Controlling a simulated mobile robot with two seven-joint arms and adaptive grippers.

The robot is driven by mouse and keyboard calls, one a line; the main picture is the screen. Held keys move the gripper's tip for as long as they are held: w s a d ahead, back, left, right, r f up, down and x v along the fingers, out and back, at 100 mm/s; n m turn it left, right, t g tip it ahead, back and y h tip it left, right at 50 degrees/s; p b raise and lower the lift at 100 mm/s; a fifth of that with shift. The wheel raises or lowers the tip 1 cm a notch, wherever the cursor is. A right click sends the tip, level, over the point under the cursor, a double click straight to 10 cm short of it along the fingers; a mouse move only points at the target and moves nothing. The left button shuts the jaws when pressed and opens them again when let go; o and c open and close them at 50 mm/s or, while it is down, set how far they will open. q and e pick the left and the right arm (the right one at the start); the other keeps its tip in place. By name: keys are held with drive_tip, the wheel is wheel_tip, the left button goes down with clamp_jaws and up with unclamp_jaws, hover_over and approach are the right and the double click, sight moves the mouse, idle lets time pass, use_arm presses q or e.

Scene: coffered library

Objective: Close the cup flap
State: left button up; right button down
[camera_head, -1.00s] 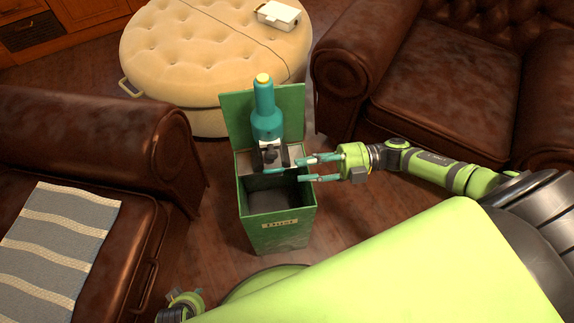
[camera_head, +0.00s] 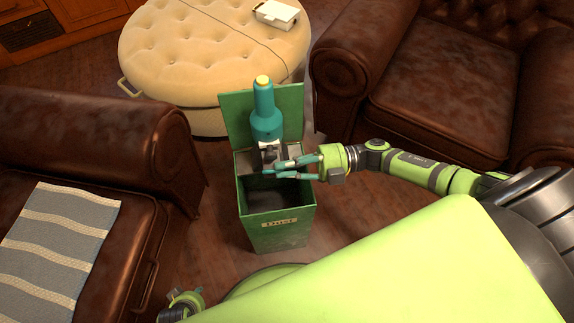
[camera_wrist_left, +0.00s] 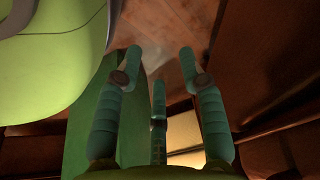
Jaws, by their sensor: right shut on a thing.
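A teal hand vacuum (camera_head: 266,124) with a yellow top stands nose-up at the back of an open green bin (camera_head: 276,218) labelled as a dust bin. Its grey and black dust-cup end (camera_head: 268,153) points down over the opening. My right gripper (camera_head: 276,168) reaches in from the right at this lower end. Its fingers look closed together there, apparently on the cup flap, which they and the cup mostly hide. My left gripper (camera_head: 190,296) is low at the bottom edge, away from the bin. In the left wrist view its fingers (camera_wrist_left: 160,70) are spread and empty.
The bin's green lid (camera_head: 290,108) stands open behind the vacuum. A round tufted ottoman (camera_head: 190,50) with a white box (camera_head: 278,14) is behind. Brown leather armchairs (camera_head: 350,75) stand on both sides. Wooden floor shows around the bin.

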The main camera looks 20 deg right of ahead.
use_arm(q)
drive_tip(key=shift+w+r, duration=0.15)
drive_tip(key=shift+w, duration=0.15)
use_arm(e)
drive_tip(key=shift+s+f, duration=0.1)
drive_tip(key=shift+f, duration=0.2)
use_arm(q)
wheel_tip(320, 180, up, 17)
drive_tip(key=b, duration=0.9)
drive_tip(key=w+d+r+t+h+b, duration=0.1)
drive_tip(key=w+d+r+t, duration=0.3)
drive_tip(key=w, duration=0.6)
drive_tip(key=shift+w+d+r+t+h+b, duration=0.25)
drive_tip(key=shift+r+t+b, duration=0.35)
drive_tip(key=shift+r+t, duration=0.65)
use_arm(e)
wheel_tip(320, 180, down, 6)
drive_tip(key=w+n, duration=0.2)
drive_tip(key=n, duration=1)
drive_tip(key=shift+w+d, duration=0.2)
drive_tip(key=shift+d, duration=0.15)
use_arm(q)
drive_tip(key=shift+s+a, duration=0.1)
